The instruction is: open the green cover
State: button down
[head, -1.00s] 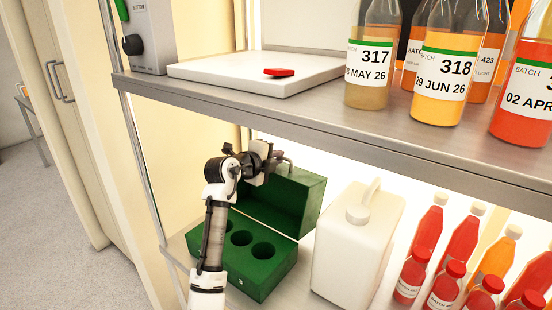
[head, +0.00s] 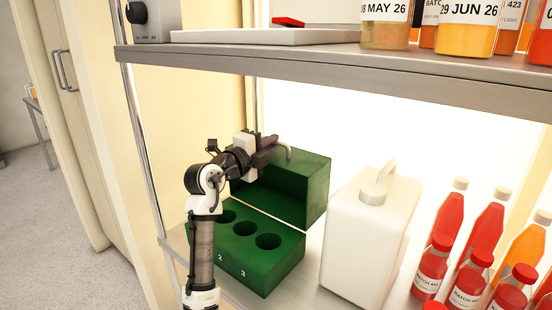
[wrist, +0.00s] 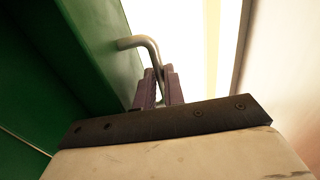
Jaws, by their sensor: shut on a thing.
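The green cover (head: 313,190) stands swung up at the back of the green box (head: 270,272), whose top with round holes is exposed. A bent grey metal handle (head: 288,151) sticks out of the cover; it also shows in the wrist view (wrist: 142,43). My gripper (head: 271,147) is at the cover's upper edge, shut on the handle. In the wrist view its two purple-grey fingers (wrist: 159,87) close around the handle's lower end, with the cover's green face (wrist: 95,50) to the left. My arm hides part of the box's left side.
A white jug (head: 360,240) stands just right of the box. Several red and orange bottles (head: 465,275) stand farther right. The metal upper shelf (head: 350,62) runs above my arm, and a shelf post (head: 140,150) stands to the left.

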jog(key=shift+s+a+t+b, duration=0.35)
jog(key=shift+s+t+b, duration=0.05)
jog(key=shift+s+b, duration=0.15)
jog(key=c, duration=1.8)
grip_release()
jog(key=shift+r, duration=0.1)
jog(key=shift+o, duration=0.2)
jog(key=b+v, duration=0.1)
jog(key=v, duration=1.2)
jog(key=shift+s+a, duration=0.25)
jog(key=shift+a, duration=0.1)
